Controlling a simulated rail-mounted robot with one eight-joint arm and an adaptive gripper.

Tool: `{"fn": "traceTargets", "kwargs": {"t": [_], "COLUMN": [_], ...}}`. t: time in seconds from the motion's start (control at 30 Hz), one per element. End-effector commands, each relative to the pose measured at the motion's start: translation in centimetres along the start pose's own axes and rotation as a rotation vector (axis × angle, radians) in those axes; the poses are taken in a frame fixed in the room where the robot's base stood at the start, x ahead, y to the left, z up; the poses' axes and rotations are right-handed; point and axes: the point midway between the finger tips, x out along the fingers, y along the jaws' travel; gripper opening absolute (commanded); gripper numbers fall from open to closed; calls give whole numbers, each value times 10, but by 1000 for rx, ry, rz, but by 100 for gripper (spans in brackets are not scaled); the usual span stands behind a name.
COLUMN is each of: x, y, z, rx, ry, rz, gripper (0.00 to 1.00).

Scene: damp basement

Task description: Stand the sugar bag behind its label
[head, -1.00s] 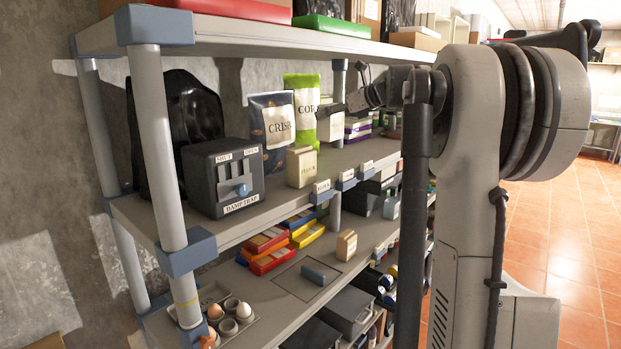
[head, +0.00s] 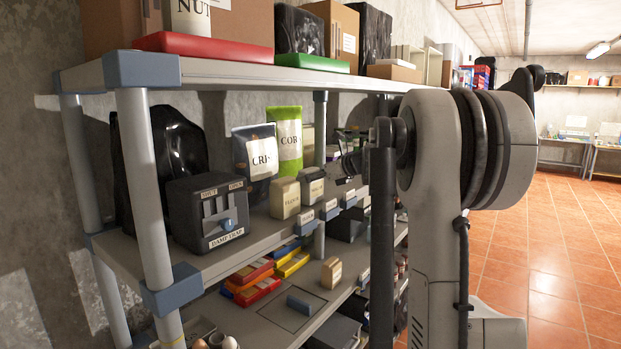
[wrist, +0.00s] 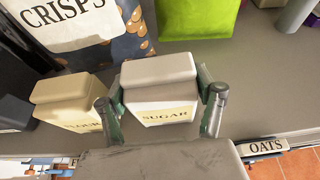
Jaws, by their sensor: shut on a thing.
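The sugar bag, pale with a grey-white top and a SUGAR band, is upright between the fingers of my gripper (wrist: 160,112) in the wrist view (wrist: 158,92). In the head view the sugar bag (head: 312,186) is right of the cream flour bag (head: 285,198), low over the middle shelf. I cannot tell whether its base touches the shelf. Small labels line the shelf edge; the second one (head: 329,209) is below and right of the sugar bag, its text too small to read. In the wrist view my gripper hides the edge in front of the bag.
The flour bag (wrist: 72,100) is close on the left. A crisps bag (wrist: 85,30) and a green bag (wrist: 195,17) stand behind. The OATS label (wrist: 264,148) is right, with bare shelf (wrist: 265,90) above it. A dark damp-trap box (head: 208,214) stands farther left.

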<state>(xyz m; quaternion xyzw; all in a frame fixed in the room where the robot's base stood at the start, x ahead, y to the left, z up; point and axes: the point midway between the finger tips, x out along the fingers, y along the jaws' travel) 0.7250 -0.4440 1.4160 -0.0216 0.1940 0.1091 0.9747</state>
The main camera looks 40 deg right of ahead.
Motion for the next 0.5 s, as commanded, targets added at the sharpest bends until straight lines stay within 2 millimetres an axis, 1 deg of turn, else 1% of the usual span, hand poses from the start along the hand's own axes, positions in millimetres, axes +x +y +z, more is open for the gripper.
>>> {"fn": "traceTargets", "kwargs": {"t": [0.4, 0.43, 0.5], "x": [2, 2, 2], "y": [0, 0, 0], "z": [-6, -6, -5], "rx": [0, 0, 0], "ry": [0, 0, 0], "rz": [0, 0, 0], "gripper": [26, 68, 77]}}
